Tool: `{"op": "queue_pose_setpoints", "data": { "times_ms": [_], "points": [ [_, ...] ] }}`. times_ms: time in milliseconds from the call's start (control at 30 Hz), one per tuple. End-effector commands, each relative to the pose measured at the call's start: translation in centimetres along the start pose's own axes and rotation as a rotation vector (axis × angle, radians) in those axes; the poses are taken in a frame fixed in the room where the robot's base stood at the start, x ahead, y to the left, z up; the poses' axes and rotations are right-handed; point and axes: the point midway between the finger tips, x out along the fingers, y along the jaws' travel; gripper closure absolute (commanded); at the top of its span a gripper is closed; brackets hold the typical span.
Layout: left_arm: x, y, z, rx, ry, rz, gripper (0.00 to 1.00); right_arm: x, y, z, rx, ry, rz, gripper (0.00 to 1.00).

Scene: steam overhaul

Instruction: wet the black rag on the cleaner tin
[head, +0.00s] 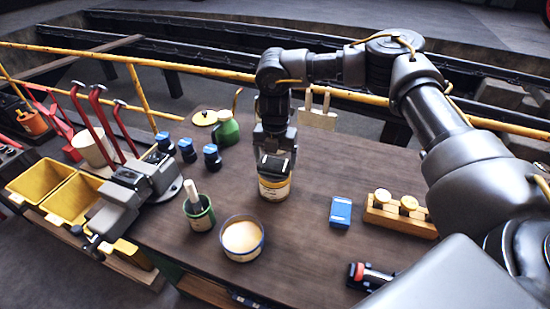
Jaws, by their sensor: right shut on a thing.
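My right gripper (275,152) points straight down over the middle of the workbench. It is shut on the black rag (276,165), a small dark pad mostly hidden by the fingers. The cleaner tin (274,190), round with a cream and yellow side, stands upright on the bench directly below. The rag is at the tin's top and looks to be touching it; the gripper and rag hide the tin's opening. My left gripper is out of view.
A bowl of tan stuff (242,238) and a green pot with a brush (199,212) stand left of the tin. A grey vise (130,190) is farther left. A blue box (341,212) and wooden rack (400,218) are right.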

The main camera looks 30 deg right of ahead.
Motion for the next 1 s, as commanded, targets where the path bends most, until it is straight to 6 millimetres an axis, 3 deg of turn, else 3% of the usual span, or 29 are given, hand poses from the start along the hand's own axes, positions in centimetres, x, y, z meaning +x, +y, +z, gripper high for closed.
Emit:
{"op": "queue_pose_setpoints", "data": {
  "times_ms": [700, 1000],
  "points": [
    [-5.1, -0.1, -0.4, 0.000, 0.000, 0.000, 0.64, -6.3, 0.0, 0.0, 0.000, 0.000, 0.001, 0.33],
    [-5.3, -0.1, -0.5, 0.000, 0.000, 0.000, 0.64, -6.7, 0.0, 0.0, 0.000, 0.000, 0.000, 0.33]
  ]
}}
